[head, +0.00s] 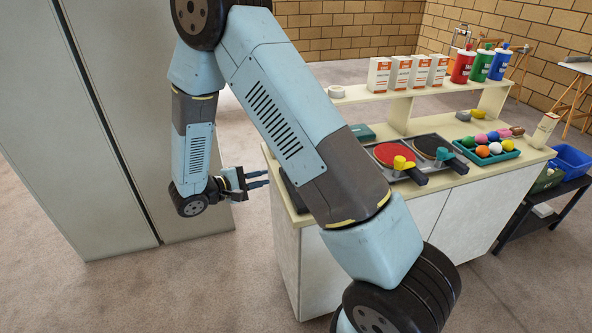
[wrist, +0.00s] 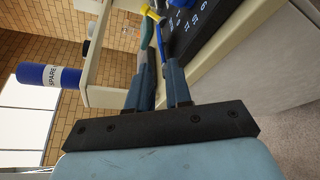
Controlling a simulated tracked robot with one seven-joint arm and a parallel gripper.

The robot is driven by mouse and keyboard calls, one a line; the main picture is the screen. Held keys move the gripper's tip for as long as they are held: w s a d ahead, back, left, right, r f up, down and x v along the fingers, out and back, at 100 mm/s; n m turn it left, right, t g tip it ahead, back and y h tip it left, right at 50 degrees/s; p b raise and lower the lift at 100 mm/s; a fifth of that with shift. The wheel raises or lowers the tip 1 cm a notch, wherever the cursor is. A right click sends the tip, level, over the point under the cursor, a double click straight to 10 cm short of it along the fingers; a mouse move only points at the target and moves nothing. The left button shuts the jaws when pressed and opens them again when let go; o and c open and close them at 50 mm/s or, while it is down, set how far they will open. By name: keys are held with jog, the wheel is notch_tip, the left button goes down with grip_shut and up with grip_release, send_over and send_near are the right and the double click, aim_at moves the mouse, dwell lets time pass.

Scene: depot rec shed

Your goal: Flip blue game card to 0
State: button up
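My gripper (head: 268,178) is left of the counter's near left end in the head view, with its two fingers pointing right and a gap between them. In the wrist view my gripper (wrist: 159,72) has its fingers apart, and I see nothing held. Beyond the fingertips is a black board (wrist: 203,22) with white numerals, at the counter edge. A blue piece (wrist: 183,3) shows at its top, and a thin blue strip (wrist: 160,40) lies beyond the gap. I cannot tell which is the blue game card, or its number. In the head view my arm hides most of this area.
The counter (head: 315,220) holds two paddles, red (head: 392,154) and dark (head: 432,147), and a teal tray (head: 487,157) of coloured balls. White boxes (head: 379,74) and coloured canisters stand on the raised shelf. A tall cabinet (head: 55,130) stands left of my gripper.

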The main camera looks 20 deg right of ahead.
jog(key=x, duration=1.3)
jog(key=shift+w+d+f, duration=0.1)
jog(key=shift+w+d, duration=0.1)
jog(key=shift+d, duration=0.1)
jog(key=shift+c, duration=0.4)
grip_shut()
